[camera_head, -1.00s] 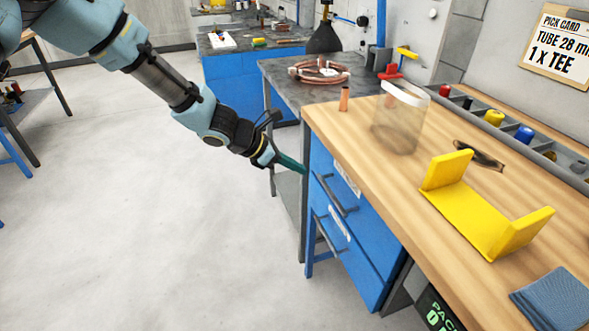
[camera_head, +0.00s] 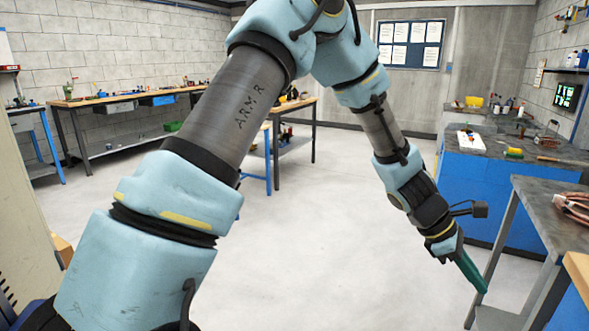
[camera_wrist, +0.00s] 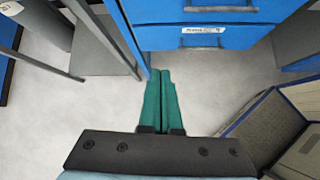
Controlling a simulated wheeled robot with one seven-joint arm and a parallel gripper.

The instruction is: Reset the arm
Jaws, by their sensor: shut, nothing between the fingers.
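My arm reaches up from the lower left of the head view, bends at the top and comes down on the right. My gripper (camera_head: 473,274) hangs at its end over the open floor, left of the grey-topped table's legs. In the wrist view my gripper (camera_wrist: 166,75) shows its two green fingers side by side, shut with nothing between them. The fingers point toward the blue drawer unit (camera_wrist: 205,32) and appear apart from it.
The grey-topped table (camera_head: 540,215) with a copper coil (camera_head: 574,206) stands at right. A blue cabinet (camera_head: 480,185) is behind it. Workbenches (camera_head: 120,100) line the back wall. The floor (camera_head: 320,240) in the middle is clear. In the wrist view, a dark open box (camera_wrist: 262,125) stands at right.

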